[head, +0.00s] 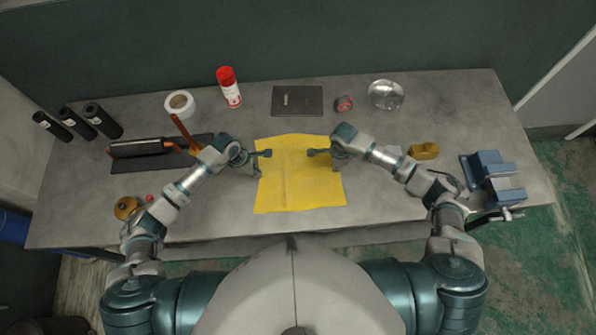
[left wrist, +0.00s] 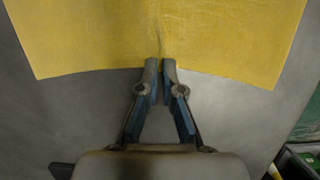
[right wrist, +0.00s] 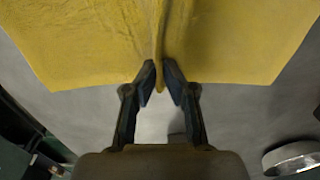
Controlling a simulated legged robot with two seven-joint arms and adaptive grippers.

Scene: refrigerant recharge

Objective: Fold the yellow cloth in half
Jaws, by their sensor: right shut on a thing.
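The yellow cloth (head: 299,190) lies spread on the grey workbench, with a crease running across it between my two grippers. My right gripper (head: 311,153) is at the cloth's right side. In the right wrist view, its fingers (right wrist: 160,80) are shut on a raised fold of the cloth (right wrist: 90,45). My left gripper (head: 268,153) is at the cloth's left side. In the left wrist view, its fingertips (left wrist: 160,66) are close together at the edge of the cloth (left wrist: 90,40), by a small crease. Whether cloth is pinched between them is not clear.
A blue vise (head: 490,176) stands at the right. A dark mat (head: 140,163) lies left. The bench in front of the cloth is clear.

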